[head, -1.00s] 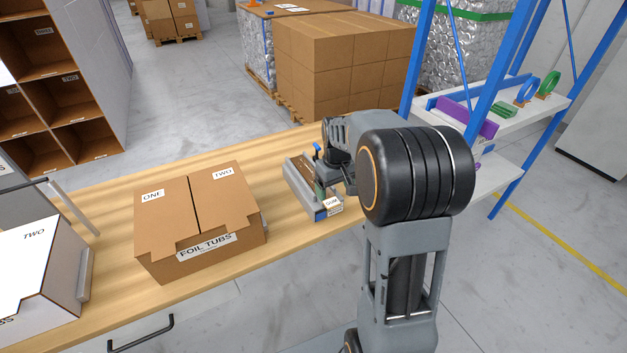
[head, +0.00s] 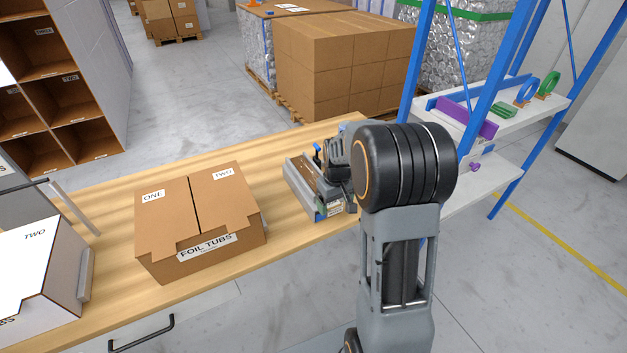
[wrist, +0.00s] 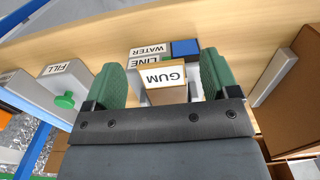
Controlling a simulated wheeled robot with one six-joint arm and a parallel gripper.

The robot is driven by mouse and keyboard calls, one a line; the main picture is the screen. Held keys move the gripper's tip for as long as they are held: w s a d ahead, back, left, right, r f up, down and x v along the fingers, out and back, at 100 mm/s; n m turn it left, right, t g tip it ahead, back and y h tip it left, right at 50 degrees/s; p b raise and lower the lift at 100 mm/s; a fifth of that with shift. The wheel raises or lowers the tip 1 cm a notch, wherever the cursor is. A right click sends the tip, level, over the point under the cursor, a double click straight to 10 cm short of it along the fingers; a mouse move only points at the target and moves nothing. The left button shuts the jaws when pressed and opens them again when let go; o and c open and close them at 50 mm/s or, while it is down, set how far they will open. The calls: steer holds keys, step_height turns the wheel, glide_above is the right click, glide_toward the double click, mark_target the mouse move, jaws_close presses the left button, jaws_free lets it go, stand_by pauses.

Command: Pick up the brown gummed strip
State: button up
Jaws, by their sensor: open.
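In the wrist view a tan-brown piece with a cream face marked GUM (wrist: 165,76) lies between my green finger pads; I take it for the gummed strip's end. My gripper (wrist: 160,65) is open, with one pad on each side of it. In the head view my gripper is over the grey metal device (head: 300,182) on the table, and my arm hides most of the strip there.
Labels LINE (wrist: 144,62) and WATER (wrist: 148,49) and a blue block (wrist: 185,48) sit just beyond. A grey FILL unit (wrist: 60,78) with a green knob is at left. A FOIL TUBS carton (head: 200,215) stands left of the device on the wooden table (head: 120,185).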

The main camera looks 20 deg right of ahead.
steer(key=shift+f, duration=0.25)
steer(key=shift+c, duration=0.3)
steer(key=c, duration=1.2)
steer(key=shift+o, duration=0.2)
